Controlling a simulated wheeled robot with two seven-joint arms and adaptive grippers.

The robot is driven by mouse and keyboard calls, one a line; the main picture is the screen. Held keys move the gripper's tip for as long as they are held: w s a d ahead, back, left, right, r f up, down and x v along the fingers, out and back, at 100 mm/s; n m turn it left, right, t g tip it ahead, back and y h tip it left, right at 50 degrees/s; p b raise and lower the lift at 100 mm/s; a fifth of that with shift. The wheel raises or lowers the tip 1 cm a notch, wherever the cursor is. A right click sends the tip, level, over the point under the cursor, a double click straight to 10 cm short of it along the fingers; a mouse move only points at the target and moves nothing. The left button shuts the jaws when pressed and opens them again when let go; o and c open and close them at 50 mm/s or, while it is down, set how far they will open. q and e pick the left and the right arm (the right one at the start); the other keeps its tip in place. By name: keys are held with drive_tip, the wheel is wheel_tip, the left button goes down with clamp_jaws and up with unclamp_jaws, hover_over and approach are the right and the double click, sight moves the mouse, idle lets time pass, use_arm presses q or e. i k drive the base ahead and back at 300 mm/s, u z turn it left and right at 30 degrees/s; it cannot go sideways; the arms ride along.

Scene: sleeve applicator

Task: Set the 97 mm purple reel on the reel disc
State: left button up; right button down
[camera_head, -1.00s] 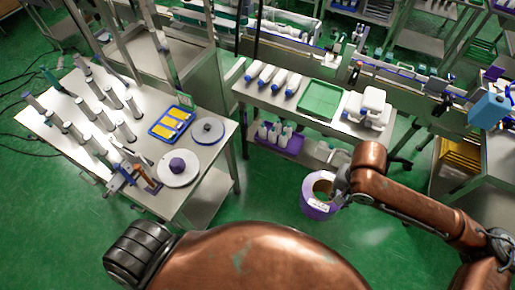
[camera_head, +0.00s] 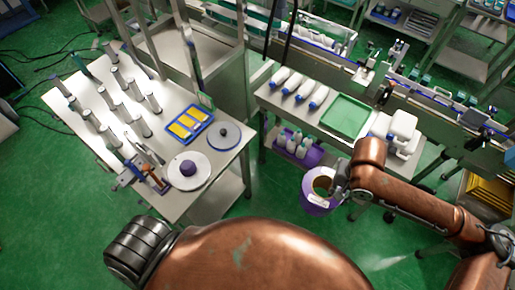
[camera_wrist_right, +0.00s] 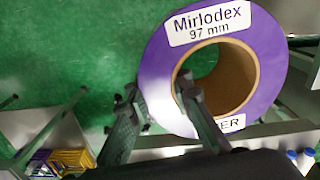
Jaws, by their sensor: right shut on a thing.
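The purple reel (camera_head: 316,203) hangs in the air over the floor in the head view, right of the left table. My right gripper (camera_head: 340,184) is shut on its ring wall. In the right wrist view the reel (camera_wrist_right: 265,75) shows a "Mirlodex 97 mm" label and a brown core; one finger of the gripper (camera_wrist_right: 158,92) lies at the core hole, the other at the outer rim. On the left table are a white round disc (camera_head: 200,178) with a purple hub and a grey disc (camera_head: 216,143) with a dark knob. My left gripper is not in view.
The left table (camera_head: 187,208) also holds several upright posts (camera_head: 112,103), a blue tray with yellow pieces (camera_head: 183,127) and a small tool stand (camera_head: 150,176). The right bench carries white bottles (camera_head: 300,90) and a green tray (camera_head: 345,113). Open floor separates them.

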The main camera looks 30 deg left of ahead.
sight(189, 169)
drive_tip(key=i, duration=1.4)
drive_tip(key=u, duration=4.35)
